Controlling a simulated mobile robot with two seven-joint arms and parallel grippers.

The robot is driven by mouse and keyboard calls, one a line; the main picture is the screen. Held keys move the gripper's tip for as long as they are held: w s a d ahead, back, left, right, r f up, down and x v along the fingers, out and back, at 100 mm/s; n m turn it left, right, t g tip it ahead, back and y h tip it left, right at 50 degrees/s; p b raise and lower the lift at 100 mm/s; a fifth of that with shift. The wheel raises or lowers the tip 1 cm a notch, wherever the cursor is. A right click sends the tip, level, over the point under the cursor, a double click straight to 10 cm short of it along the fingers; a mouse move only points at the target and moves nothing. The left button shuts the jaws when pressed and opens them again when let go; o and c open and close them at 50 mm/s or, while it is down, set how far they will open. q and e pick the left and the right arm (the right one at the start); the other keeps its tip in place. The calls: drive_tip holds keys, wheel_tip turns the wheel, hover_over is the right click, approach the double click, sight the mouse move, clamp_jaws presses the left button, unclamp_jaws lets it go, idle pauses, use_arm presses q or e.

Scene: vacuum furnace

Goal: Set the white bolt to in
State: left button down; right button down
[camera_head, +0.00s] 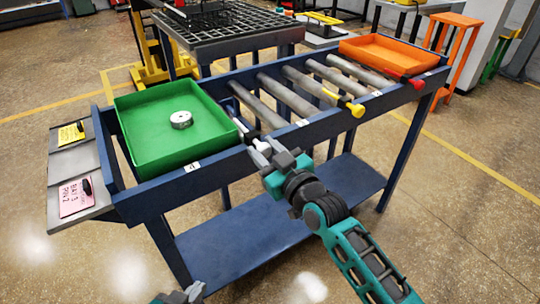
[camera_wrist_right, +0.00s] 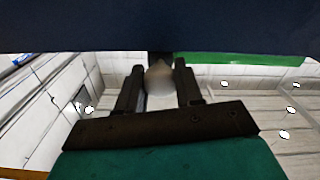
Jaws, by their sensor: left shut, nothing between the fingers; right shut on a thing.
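The white bolt's rounded knob (camera_wrist_right: 160,78) sits between the two dark fingers of my right gripper (camera_wrist_right: 160,90) in the right wrist view. The gripper is shut on it. In the head view my right gripper (camera_head: 263,153) is at the near rail of the blue roller stand, just right of the green tray; its fingers hide most of the bolt. How far the bolt is pushed in cannot be told. My left gripper (camera_head: 184,294) is shut and empty at the bottom edge, low in front of the stand.
The green tray (camera_head: 150,147) holds a grey-white disc (camera_head: 181,119). A yellow knob (camera_head: 356,109) and a red knob (camera_head: 415,84) stick out along the same blue rail (camera_head: 310,127). An orange tray (camera_head: 388,54) sits at the far right end. Floor in front is clear.

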drive_tip(key=c, duration=1.1)
unclamp_jaws()
drive_tip(key=shift+w+r, duration=0.1)
drive_tip(key=shift+c, duration=0.2)
drive_tip(key=o, duration=0.3)
drive_tip(key=shift+w+a, duration=0.1)
use_arm(q)
drive_tip(key=shift+a+f, duration=0.2)
drive_tip(key=shift+f, duration=0.05)
use_arm(e)
drive_tip(key=shift+o, duration=0.5)
use_arm(q)
drive_tip(key=shift+s+a+r+y+p, duration=0.2)
drive_tip(key=shift+a+r+y+p, duration=0.1)
drive_tip(key=shift+p, duration=0.3)
use_arm(e)
drive_tip(key=v, duration=1.3)
